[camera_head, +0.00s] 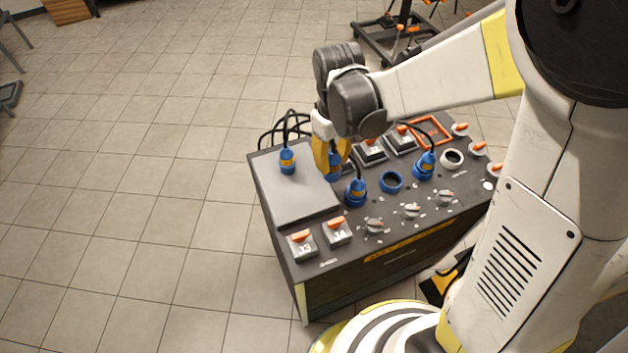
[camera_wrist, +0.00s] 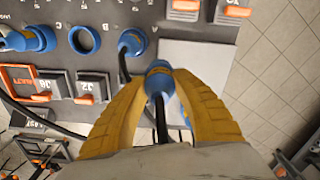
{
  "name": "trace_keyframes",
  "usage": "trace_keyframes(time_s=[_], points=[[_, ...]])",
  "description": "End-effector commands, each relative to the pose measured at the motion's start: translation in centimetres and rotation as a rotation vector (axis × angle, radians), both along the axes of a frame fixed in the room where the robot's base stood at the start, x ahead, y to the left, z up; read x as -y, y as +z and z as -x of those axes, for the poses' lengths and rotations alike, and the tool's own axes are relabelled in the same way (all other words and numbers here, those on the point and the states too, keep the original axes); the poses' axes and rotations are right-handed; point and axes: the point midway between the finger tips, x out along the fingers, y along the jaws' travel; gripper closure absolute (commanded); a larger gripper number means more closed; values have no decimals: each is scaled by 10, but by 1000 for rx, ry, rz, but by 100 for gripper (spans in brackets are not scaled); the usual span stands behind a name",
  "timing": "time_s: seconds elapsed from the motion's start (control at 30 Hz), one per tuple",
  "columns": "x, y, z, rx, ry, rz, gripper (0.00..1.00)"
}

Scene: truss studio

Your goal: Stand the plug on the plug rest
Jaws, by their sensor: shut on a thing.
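My gripper (camera_head: 328,158) is shut on a blue plug (camera_wrist: 158,79), with its yellow fingers on both sides and a black cable leading back from it. In the head view the held plug (camera_head: 334,171) is partly hidden by the fingers. It is over or beside the right edge of a flat light grey plate (camera_head: 290,200), probably the plug rest; whether it touches is unclear. The plate also shows in the wrist view (camera_wrist: 200,57). Another blue plug (camera_head: 287,161) stands at the plate's back; a finger mostly hides it in the wrist view.
Blue plugs sit in panel sockets (camera_head: 356,191) (camera_head: 424,166), with an empty blue ring socket (camera_head: 391,181) between them. Orange switches (camera_head: 302,244), knobs (camera_head: 375,226) and black cables (camera_head: 285,122) crowd the console. The plate's front is clear.

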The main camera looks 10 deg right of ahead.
Motion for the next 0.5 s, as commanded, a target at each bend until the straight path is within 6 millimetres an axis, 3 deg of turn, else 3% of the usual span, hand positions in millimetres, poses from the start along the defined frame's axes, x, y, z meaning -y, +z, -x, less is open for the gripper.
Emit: trace_keyframes(time_s=[0.1, 0.2, 0.37, 0.5], points=[[-22, -16, 2, 0, 3, 0, 100], [-32, -20, 3, 0, 1, 0, 100], [-35, -29, 4, 0, -1, 0, 100], [-35, -53, 4, 0, -1, 0, 100]])
